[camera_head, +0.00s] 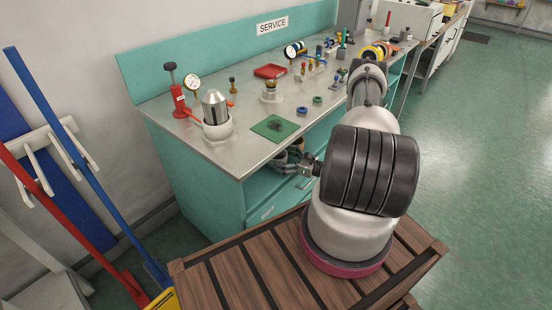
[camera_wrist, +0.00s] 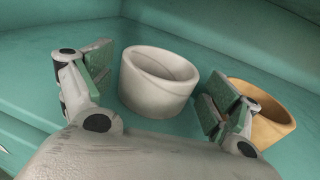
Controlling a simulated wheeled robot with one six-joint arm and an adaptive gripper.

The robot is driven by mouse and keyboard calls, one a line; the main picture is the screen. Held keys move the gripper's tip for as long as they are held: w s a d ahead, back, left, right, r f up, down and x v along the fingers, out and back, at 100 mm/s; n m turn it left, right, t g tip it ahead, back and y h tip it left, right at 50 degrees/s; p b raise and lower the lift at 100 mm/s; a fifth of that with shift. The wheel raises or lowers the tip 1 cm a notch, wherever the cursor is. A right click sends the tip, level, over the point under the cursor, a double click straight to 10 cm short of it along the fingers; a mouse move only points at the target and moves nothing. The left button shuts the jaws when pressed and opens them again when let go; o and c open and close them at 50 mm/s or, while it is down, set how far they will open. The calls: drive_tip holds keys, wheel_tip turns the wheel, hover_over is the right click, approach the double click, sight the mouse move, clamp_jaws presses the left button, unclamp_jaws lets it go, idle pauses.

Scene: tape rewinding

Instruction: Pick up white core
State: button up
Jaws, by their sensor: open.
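In the wrist view, the white core (camera_wrist: 152,97) is a short, wide, hollow ring with its opening facing up. It stands on a teal shelf (camera_wrist: 55,75). My gripper (camera_wrist: 160,90) is open, with one green-padded finger left of the white core and the other to its right, nearer the camera. I see no finger clearly touching the core. A tan core (camera_wrist: 263,112) stands to the right, partly hidden behind the right finger.
The teal service bench (camera_head: 195,165) has a metal top above the shelf. A wooden slatted surface (camera_head: 235,280) is in front. Shelf walls close in behind the cores.

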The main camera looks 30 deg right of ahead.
drive_tip(key=shift+x, duration=0.95)
drive_tip(key=shift+c, duration=0.4)
drive_tip(key=c, duration=0.7)
drive_tip(key=shift+r, duration=0.1)
